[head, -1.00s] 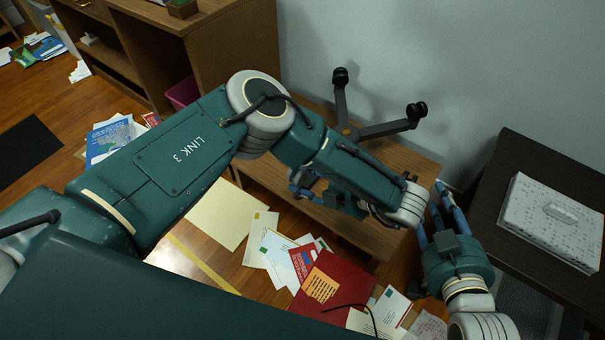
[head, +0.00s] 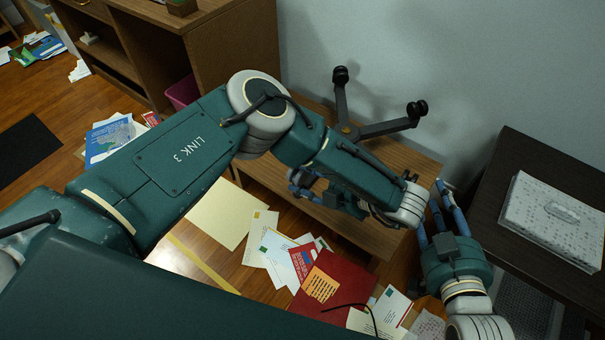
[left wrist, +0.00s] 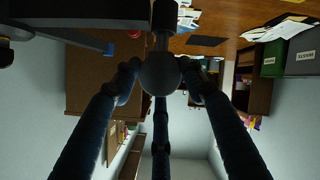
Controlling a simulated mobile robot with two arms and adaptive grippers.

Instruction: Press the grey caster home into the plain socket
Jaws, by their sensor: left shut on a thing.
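In the head view my left arm reaches in from the left and folds back under itself. My left gripper (head: 302,182) is low beside the wooden surface, mostly hidden by the arm. In the left wrist view my left gripper (left wrist: 160,80) is shut on a round grey caster (left wrist: 160,74), with a dark stem (left wrist: 165,18) above it. A dark base (head: 348,130) stands on the wooden surface, with black casters (head: 416,110) on its visible legs. The plain socket cannot be made out. My right gripper (head: 438,212) is open, fingers apart, beside my left wrist.
A wooden shelf unit (head: 230,50) stands behind on the left. A dark cabinet (head: 490,190) with a speckled white box (head: 550,220) is at the right. Papers and a red folder (head: 340,285) lie on the floor. The wall closes the back.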

